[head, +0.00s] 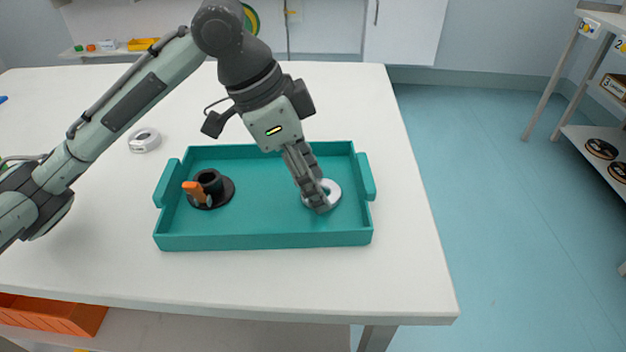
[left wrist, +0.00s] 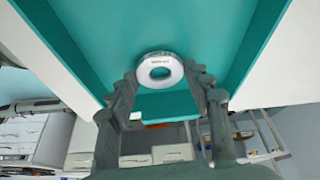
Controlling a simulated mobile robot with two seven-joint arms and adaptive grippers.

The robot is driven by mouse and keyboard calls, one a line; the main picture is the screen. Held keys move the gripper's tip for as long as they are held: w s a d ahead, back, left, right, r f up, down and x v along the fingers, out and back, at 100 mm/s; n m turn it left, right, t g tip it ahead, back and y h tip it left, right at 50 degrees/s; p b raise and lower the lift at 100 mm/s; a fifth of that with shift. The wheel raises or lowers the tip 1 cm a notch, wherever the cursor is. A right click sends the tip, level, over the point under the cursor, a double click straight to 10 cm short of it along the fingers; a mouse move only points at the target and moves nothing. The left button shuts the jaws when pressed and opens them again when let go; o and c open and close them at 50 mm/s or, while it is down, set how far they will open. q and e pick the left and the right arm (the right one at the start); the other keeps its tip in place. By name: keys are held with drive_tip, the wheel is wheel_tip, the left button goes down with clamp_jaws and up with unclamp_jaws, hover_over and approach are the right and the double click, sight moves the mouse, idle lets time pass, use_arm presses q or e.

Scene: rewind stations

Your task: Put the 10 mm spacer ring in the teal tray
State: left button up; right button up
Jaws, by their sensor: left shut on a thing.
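The teal tray (head: 268,241) lies on the white table. A pale grey spacer ring (head: 334,192) is at the right inside of the tray, partly hidden behind the fingers. My left gripper (head: 318,205) reaches down into the tray and is shut on this ring. In the left wrist view the ring (left wrist: 160,58) sits between the fingertips (left wrist: 160,75) over the teal floor, with small print I cannot read. I cannot tell whether it touches the floor. A second, thicker light ring (head: 144,140) stands on the table left of the tray. My right gripper is not in view.
A black flanged hub (head: 222,192) with an orange-ended part (head: 192,189) beside it takes up the left of the tray. The tray's middle is bare. An orange bin (head: 60,313) is below the table's front edge. Shelving (head: 595,100) stands far right.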

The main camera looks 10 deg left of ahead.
use_arm(q)
drive_tip(key=shift+f, duration=0.15)
drive_tip(key=o, duration=1.2)
drive_tip(key=shift+c, duration=0.2)
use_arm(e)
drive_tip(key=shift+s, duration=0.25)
